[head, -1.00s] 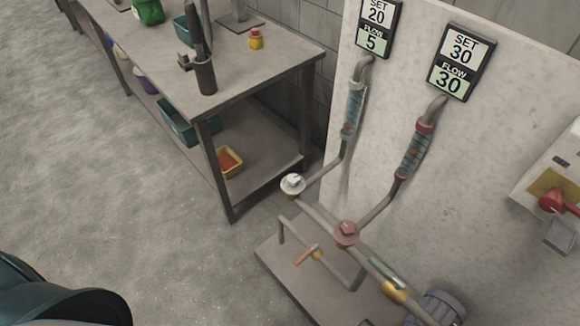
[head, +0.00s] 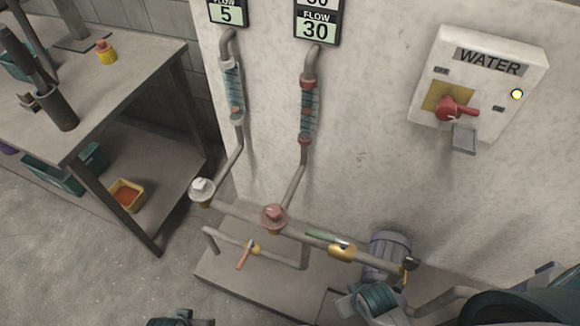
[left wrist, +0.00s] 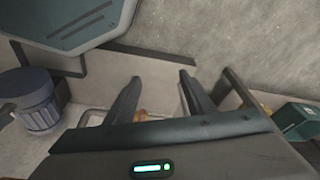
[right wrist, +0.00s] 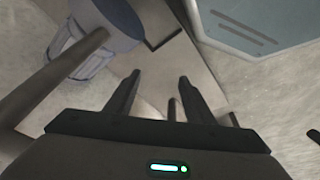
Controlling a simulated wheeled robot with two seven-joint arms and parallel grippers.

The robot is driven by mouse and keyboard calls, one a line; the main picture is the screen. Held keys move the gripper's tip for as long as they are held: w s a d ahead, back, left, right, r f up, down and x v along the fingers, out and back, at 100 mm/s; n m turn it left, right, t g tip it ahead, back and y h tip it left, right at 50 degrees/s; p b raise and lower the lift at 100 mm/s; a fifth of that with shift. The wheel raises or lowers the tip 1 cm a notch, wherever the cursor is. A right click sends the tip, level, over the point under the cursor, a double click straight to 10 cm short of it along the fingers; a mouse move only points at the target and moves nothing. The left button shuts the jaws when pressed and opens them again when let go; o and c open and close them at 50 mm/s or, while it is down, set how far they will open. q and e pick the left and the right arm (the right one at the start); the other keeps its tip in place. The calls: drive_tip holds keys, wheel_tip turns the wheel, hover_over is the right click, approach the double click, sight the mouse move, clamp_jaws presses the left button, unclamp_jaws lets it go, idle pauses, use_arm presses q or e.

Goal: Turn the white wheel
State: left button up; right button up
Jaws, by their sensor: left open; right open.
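The white wheel (head: 202,188) sits on a valve at the left end of the horizontal pipe, below the left flow tube (head: 233,90). The display above that tube (head: 227,12) reads FLOW 5. In the left wrist view my left gripper (left wrist: 158,92) is open, with nothing between its fingers. In the right wrist view my right gripper (right wrist: 157,82) is open and empty. I see neither gripper at the white wheel. The white wheel cannot be made out in either wrist view.
A red wheel (head: 274,214) sits right of the white one; its display (head: 317,25) reads FLOW 30. An orange-handled valve (head: 246,254) is below. A grey motor (head: 388,254) stands right. A water switch box (head: 480,85) hangs on the panel. A workbench (head: 120,85) stands left.

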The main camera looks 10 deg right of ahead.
wheel_tip(320, 180, up, 4)
drive_tip(key=r+b, duration=0.1)
drive_tip(key=b, duration=0.1)
use_arm(q)
drive_tip(key=w+d+r+m+h, duration=0.4)
drive_tip(key=w+d+r+m, duration=0.6)
drive_tip(key=w+d+r, duration=0.65)
wheel_tip(320, 180, up, 22)
drive_tip(key=m+g+y, duration=0.3)
drive_tip(key=m+y, duration=0.2)
drive_tip(key=m, duration=0.2)
hover_over(198, 183)
drive_tip(key=shift+s+f, duration=0.1)
use_arm(e)
wheel_tip(198, 183, down, 25)
drive_tip(key=a+t, duration=0.1)
drive_tip(key=a, duration=0.1)
drive_tip(key=shift+s+f+t+y, duration=0.15)
drive_tip(key=shift+s+t+y, duration=0.15)
drive_tip(key=shift+s+y, duration=0.1)
use_arm(q)
drive_tip(key=shift+f, duration=0.1)
wheel_tip(198, 183, down, 16)
drive_tip(key=shift+f+p, duration=0.2)
drive_tip(key=shift+p, duration=0.1)
drive_tip(key=shift+f, duration=0.45)
use_arm(e)
drive_tip(key=shift+w+a+r+t, duration=0.3)
drive_tip(key=shift+a+t, duration=0.1)
drive_tip(key=shift+a, duration=0.1)
